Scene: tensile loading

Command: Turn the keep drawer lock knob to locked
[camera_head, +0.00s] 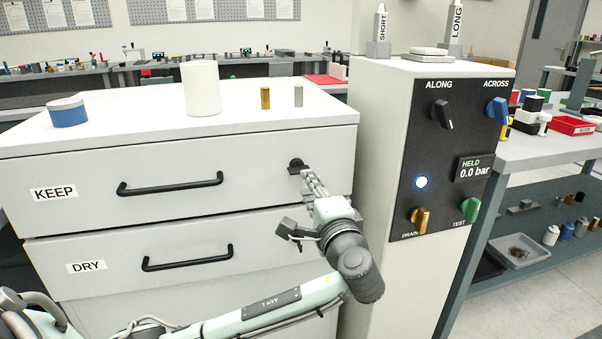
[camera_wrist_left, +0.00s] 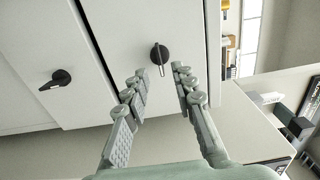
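The KEEP drawer (camera_head: 90,170) is shut. Its dark round lock knob (camera_head: 296,165) is near the drawer's upper right corner; in the left wrist view the knob (camera_wrist_left: 159,54) shows a light-edged pointer aimed down the picture. My left gripper (camera_head: 306,174) is just in front of the knob. In the left wrist view my left gripper (camera_wrist_left: 160,80) is open, its fingers apart with the knob visible beyond the gap; it looks empty and not clamped on the knob. My right gripper is not in view.
The DRY drawer (camera_head: 130,265) below is shut; a second dark knob (camera_wrist_left: 60,78) is at left in the wrist view. A control panel (camera_head: 440,155) stands close at right.

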